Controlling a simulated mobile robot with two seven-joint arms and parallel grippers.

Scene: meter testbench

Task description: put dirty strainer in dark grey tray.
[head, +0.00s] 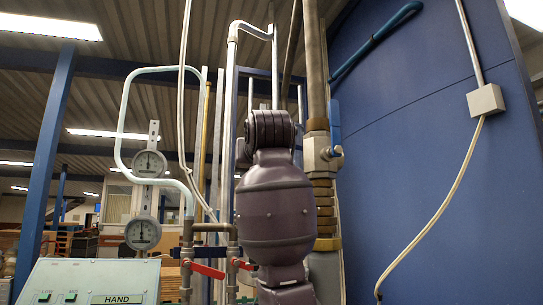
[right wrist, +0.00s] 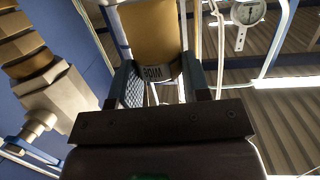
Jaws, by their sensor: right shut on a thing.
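My right gripper (right wrist: 161,75) shows in the right wrist view, with its two fingers on either side of a tan, rounded thing that looks like the dirty strainer (right wrist: 152,32). The gripper is shut on it. A pale band with dark, upside-down letters runs along the thing's near end, between the fingers. In the head view my dark arm stands upright in the middle, and its gripper cannot be made out. The dark grey tray and my left gripper are not in view.
Pipes and a brass-ringed column (head: 322,200) stand right beside my arm. Two round gauges (head: 150,163), red-handled valves (head: 207,271) and a control panel (head: 90,283) are to the left. A large blue wall (head: 440,170) fills the right side.

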